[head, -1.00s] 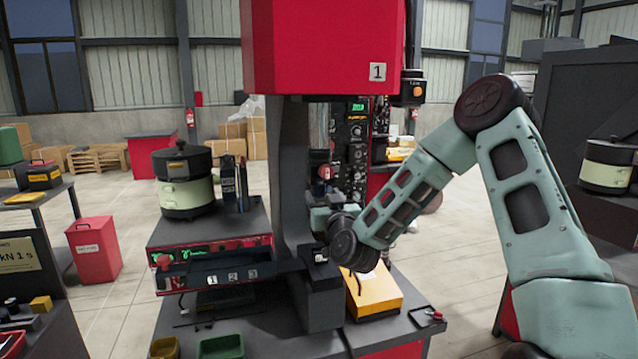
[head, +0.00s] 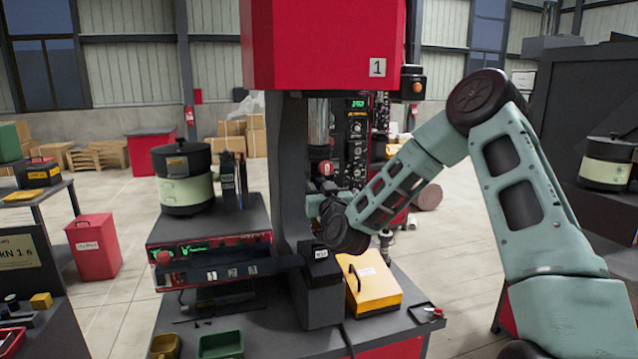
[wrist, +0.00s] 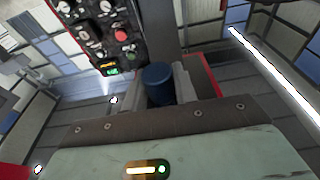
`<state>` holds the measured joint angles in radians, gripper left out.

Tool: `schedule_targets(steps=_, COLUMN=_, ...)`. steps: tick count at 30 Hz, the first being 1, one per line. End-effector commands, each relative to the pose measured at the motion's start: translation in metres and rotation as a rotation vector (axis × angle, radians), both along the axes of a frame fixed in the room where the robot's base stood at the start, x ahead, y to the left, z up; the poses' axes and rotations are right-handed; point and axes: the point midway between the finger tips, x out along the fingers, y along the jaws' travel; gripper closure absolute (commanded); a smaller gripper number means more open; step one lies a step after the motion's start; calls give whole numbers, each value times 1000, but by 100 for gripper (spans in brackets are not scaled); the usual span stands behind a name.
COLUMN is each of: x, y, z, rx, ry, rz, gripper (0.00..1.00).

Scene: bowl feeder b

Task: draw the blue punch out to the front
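The blue punch (wrist: 157,84) shows in the wrist view as a short dark blue cylinder between the two pale fingers of my gripper (wrist: 166,88). The fingers flank it closely on both sides and appear shut on it. Its lower end is hidden behind the gripper body. In the head view my wrist covers most of my gripper, beside the grey press column (head: 290,170) and below the red press head (head: 322,45). I cannot make out the punch there.
A black labelled block (head: 318,275) stands below my wrist, with a yellow case (head: 376,290) to its right. A control panel (head: 357,150) is behind the arm. A red-fronted unit labelled 1, 2, 3 (head: 210,250) and a green bin (head: 221,345) are at left.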

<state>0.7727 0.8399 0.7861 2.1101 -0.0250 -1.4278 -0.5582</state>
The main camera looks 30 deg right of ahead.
Motion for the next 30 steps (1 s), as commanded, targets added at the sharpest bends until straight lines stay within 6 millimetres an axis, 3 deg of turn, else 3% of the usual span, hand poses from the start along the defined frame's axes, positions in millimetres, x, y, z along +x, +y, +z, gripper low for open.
schedule_targets(steps=30, x=-31, y=9, z=-1, rx=0, ry=0, rz=1, gripper=100)
